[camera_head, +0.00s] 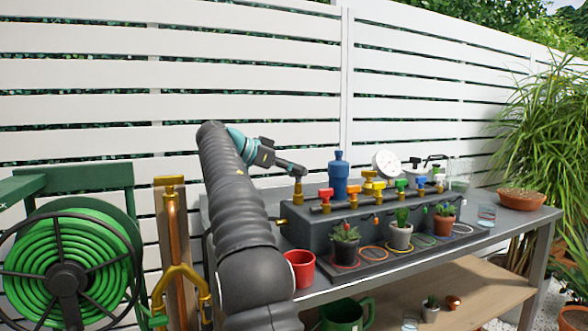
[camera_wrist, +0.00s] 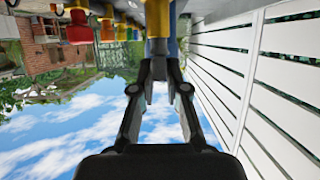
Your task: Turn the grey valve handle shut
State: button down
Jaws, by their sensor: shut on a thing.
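The grey valve handle (camera_wrist: 157,48) shows as a small grey piece at the end of a brass stem, between my fingertips in the wrist view. My gripper (camera_wrist: 160,72) is shut on it, and the fingers hide much of it. In the head view my gripper (camera_head: 297,172) reaches from the left to the top of the upright brass valve body (camera_head: 298,191), at the left end of the pipe row. The handle itself is hidden there, so its exact angle cannot be told.
A dark pipe with several coloured valve handles, the red one (camera_head: 326,193) nearest, runs right on a grey block (camera_head: 318,230). Potted plants and a red cup (camera_head: 300,268) are in front. Air above is free.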

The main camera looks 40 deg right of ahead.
jog(key=c, duration=1.2)
grip_release()
jog(key=shift+s, duration=0.1)
